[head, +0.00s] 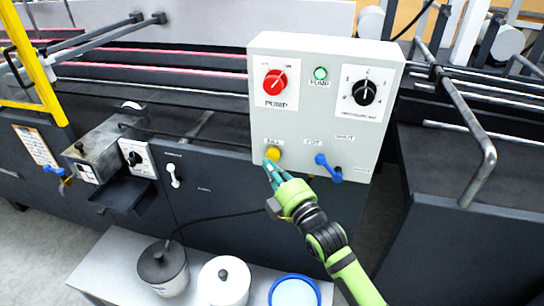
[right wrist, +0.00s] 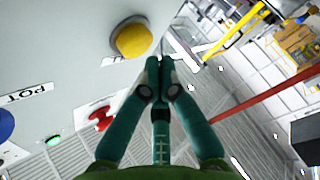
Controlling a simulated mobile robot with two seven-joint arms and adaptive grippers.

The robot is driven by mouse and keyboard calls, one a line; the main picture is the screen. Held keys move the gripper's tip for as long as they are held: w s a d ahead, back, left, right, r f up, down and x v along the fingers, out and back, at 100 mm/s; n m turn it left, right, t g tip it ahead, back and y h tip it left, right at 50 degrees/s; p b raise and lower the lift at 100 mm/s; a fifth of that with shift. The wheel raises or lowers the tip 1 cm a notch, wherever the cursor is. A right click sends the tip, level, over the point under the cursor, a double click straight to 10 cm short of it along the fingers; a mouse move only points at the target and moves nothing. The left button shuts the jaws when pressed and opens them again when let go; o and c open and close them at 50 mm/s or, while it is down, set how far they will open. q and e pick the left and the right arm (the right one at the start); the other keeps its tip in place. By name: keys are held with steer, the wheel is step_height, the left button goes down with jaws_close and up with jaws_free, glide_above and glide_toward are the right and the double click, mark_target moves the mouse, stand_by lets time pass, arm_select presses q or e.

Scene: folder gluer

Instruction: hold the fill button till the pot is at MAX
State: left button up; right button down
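The yellow fill button (head: 273,153) sits low on the left of a white control panel (head: 318,120), under a label that appears to read FILL. It also shows in the right wrist view (right wrist: 131,40). My right gripper (head: 272,170) has its teal fingers together just below the button; in the right wrist view the fingertips (right wrist: 158,66) lie beside the button's edge. Nothing shows between them. I cannot tell whether they touch the button or whether it is pressed. Which vessel is the pot, and its level or MAX mark, I cannot make out. My left gripper is not in view.
A blue lever (head: 327,166) stands right of the button, near the POT label. Above are a red PUMP knob (head: 275,82), a green lamp (head: 320,73) and a black pressure knob (head: 365,92). Lidded containers (head: 223,284) stand on a low bench below.

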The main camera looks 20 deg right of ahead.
stand_by(0.7)
steer(key=shift+w+d, duration=0.25)
steer(key=shift+w, duration=0.15)
steer(key=shift+w+d, duration=0.3)
steer(key=shift+w, duration=0.1)
stand_by(1.7)
steer(key=shift+s+a, duration=0.1)
steer(key=shift+s+a+p, duration=0.45)
steer(key=shift+s+p, duration=0.1)
steer(key=shift+s, duration=0.15)
steer(key=s+a+p, duration=0.1)
steer(key=s, duration=0.1)
steer(key=s+a+p, duration=0.1)
steer(key=s, duration=0.1)
steer(key=shift+a, duration=0.4)
